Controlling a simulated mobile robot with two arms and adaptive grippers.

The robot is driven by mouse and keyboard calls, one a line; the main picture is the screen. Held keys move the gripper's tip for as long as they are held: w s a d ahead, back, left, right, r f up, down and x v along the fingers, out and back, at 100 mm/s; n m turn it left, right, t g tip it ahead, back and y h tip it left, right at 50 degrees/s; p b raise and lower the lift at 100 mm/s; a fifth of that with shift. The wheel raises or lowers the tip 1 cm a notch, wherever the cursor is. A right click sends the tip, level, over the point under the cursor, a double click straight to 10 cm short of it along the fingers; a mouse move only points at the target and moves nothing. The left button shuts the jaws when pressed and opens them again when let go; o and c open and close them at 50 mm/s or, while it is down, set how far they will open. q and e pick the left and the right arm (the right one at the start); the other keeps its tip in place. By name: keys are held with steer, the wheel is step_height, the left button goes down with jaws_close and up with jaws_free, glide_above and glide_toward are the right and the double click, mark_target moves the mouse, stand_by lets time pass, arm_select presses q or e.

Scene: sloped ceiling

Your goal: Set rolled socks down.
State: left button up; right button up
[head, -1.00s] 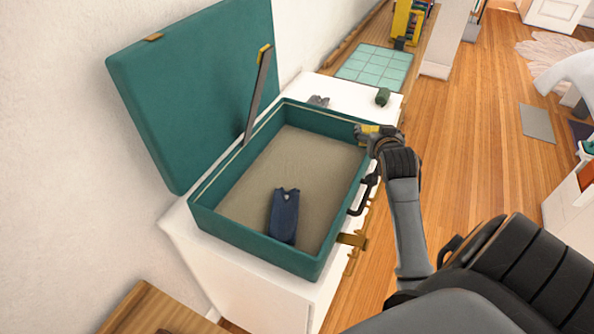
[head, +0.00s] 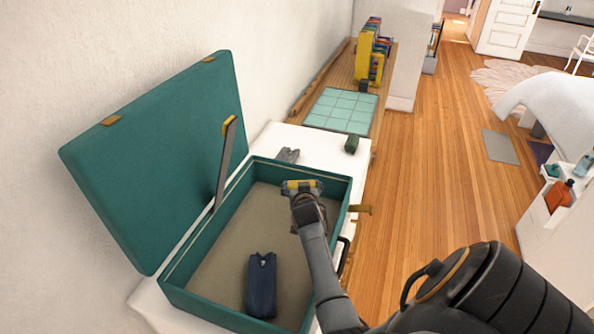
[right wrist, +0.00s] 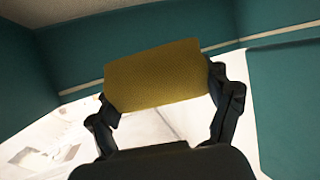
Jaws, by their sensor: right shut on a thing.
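The mustard-yellow rolled socks (right wrist: 153,75) are clasped between the two fingers of my right gripper (right wrist: 165,88). In the head view, the yellow roll (head: 296,187) shows at the tip of the right gripper (head: 302,189), over the far end of the open teal suitcase (head: 211,322). I cannot tell whether the roll touches the suitcase floor. A dark navy folded garment (head: 261,285) lies inside the suitcase near its front end. My left gripper is not in view.
The suitcase lid (head: 160,160) stands open at the left. A dark green roll (head: 352,143) and a grey folded item (head: 287,155) lie on the white cabinet top (head: 318,148) behind it. The suitcase's middle floor is bare.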

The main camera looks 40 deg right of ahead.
steer(key=shift+w+a+f, duration=0.15)
steer(key=shift+w+f, duration=0.2)
steer(key=shift+f, duration=0.15)
steer(key=f, duration=0.1)
steer(key=f+p, duration=0.1)
steer(key=shift+w+a+f, duration=0.2)
steer(key=shift+f, duration=0.65)
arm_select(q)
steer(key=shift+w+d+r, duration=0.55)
arm_select(e)
steer(key=shift+f+b, duration=0.6)
steer(key=shift+b, duration=0.1)
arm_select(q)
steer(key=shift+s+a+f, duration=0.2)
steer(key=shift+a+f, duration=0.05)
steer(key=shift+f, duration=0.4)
arm_select(e)
steer(key=o, duration=1.1)
steer(key=shift+r, duration=0.1)
steer(key=shift+c, duration=0.2)
